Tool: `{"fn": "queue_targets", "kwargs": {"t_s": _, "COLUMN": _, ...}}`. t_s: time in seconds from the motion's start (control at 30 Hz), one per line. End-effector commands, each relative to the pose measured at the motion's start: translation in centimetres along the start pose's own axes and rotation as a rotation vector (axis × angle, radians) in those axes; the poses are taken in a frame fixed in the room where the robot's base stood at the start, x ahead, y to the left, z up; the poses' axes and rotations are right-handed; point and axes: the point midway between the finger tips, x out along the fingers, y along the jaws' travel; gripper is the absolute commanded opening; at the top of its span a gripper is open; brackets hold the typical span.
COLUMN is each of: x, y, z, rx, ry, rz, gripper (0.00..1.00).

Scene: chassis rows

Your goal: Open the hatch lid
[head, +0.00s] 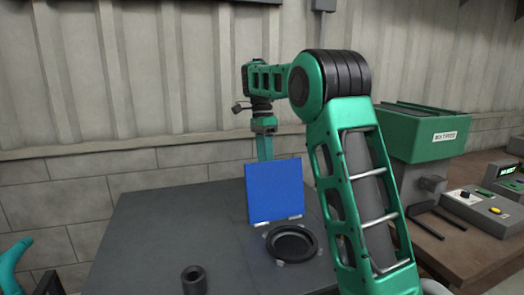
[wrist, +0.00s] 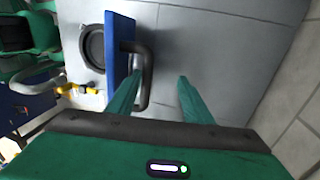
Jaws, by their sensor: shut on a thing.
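The hatch lid is a flat blue panel (head: 275,191) standing nearly upright at the back edge of a round black-rimmed opening (head: 291,243). In the wrist view the lid (wrist: 120,55) shows edge-on, beside the round opening (wrist: 91,47). A dark U-shaped handle (wrist: 147,65) sticks out from the lid's outer face. My gripper (head: 264,147) reaches down behind the lid in the head view. In the wrist view my gripper (wrist: 159,82) has one finger between lid and handle and the other beyond the bar; it is shut on the handle. The lid hides the fingertips in the head view.
A dark grey worktop (head: 150,240) carries the hatch, with a short black cylinder (head: 194,279) at its front. A green bin (head: 425,132) and a control box (head: 488,208) stand at the right. A wall rises close behind.

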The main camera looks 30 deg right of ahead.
Motion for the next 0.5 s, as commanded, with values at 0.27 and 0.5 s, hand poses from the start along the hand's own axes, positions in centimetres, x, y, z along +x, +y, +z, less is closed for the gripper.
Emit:
{"fn": "queue_targets", "kwargs": {"t_s": 0.27, "x": -5.1, "y": -0.2, "z": 0.1, "rx": -0.003, "ry": 0.005, "rz": -0.014, "gripper": 0.31}}
{"fn": "queue_targets", "kwargs": {"t_s": 0.5, "x": -8.4, "y": -0.2, "z": 0.1, "rx": -0.002, "ry": 0.002, "rz": -0.007, "gripper": 0.31}}
